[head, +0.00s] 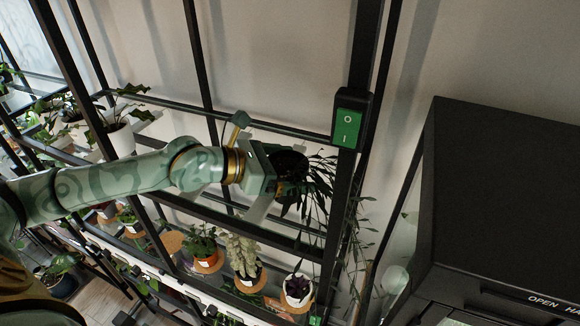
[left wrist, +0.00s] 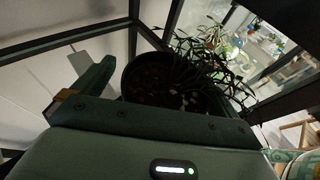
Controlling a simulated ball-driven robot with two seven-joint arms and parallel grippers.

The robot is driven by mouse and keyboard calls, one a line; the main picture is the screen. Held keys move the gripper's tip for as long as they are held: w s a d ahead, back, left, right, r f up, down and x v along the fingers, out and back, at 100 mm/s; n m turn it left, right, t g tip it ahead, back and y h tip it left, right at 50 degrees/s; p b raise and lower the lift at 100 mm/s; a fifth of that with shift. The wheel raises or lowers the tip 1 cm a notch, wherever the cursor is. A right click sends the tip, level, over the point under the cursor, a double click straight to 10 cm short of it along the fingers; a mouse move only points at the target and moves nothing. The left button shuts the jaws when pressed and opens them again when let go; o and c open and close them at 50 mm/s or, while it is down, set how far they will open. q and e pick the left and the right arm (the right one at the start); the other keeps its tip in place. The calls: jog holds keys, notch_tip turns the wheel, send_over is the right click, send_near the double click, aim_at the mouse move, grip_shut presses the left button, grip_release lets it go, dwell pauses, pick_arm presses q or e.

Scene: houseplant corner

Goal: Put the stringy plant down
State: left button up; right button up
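The stringy plant has a dark round pot (head: 291,164) and thin, trailing green leaves. In the left wrist view, the pot (left wrist: 150,80) is just beyond the wide palm, with dark soil visible. One finger (left wrist: 85,88) shows left of it; the other finger is hidden, so I cannot tell whether they grip the pot. Whether the pot's base rests on anything is hidden too. My right gripper is out of view.
A rack post with a green switch (head: 347,128) stands right of the plant. Several small potted plants, including a pale one (head: 245,256), stand on round wooden coasters below. A white-potted plant (head: 121,138) is at the left. A black machine (head: 505,200) fills the right.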

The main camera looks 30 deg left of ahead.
pick_arm(q)
jog(key=shift+s+r, duration=0.1)
jog(key=shift+r+p, duration=0.3)
jog(key=shift+p, duration=0.1)
jog(key=b+v, duration=0.1)
jog(key=v, duration=0.1)
jog(key=b+v, duration=0.2)
jog(key=v, duration=0.1)
jog(key=shift+s+a+f, duration=0.3)
jog(key=shift+s+a, duration=0.05)
jog(key=p+v, duration=0.2)
jog(key=v, duration=0.4)
jog(key=shift+r+p, duration=0.25)
jog(key=shift+p, duration=0.15)
jog(key=shift+s+d, duration=0.1)
jog(key=shift+d, duration=0.05)
